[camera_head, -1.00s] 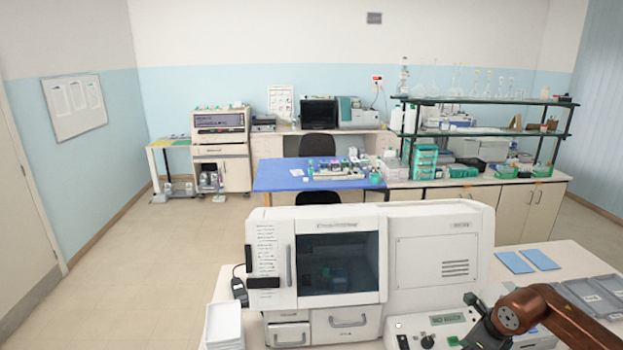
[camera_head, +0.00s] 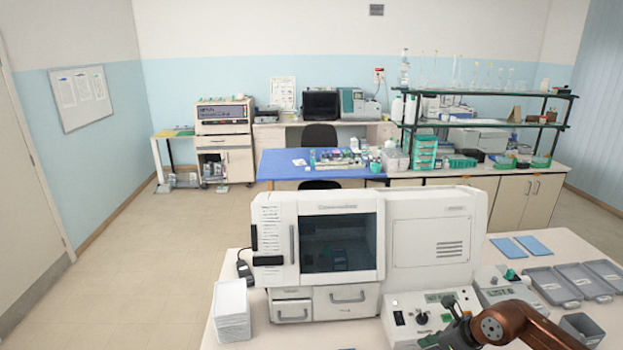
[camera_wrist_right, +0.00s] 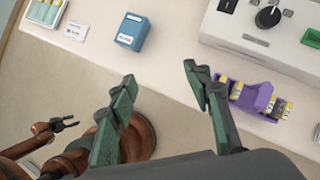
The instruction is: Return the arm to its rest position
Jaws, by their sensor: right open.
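My right arm (camera_head: 508,325) enters the head view at the bottom right, bent at its copper joint, with its lower part cut off by the frame edge. In the right wrist view, my right gripper (camera_wrist_right: 160,88) is open, its two dark green fingers wide apart with nothing between them. It hangs near the table's edge, between a small blue box (camera_wrist_right: 131,31) and a purple rack (camera_wrist_right: 255,98) holding several yellow-capped items. My left gripper (camera_wrist_right: 66,124) shows small at the left of the wrist view, its jaws apart and empty. It is out of the head view.
A large white machine (camera_head: 430,235) with a dark window stands on the near table. A control box with a knob (camera_head: 422,318), grey trays (camera_head: 553,286) and blue pads (camera_head: 534,245) are to its right. A white stack (camera_head: 231,312) is at left. Floor at left is clear.

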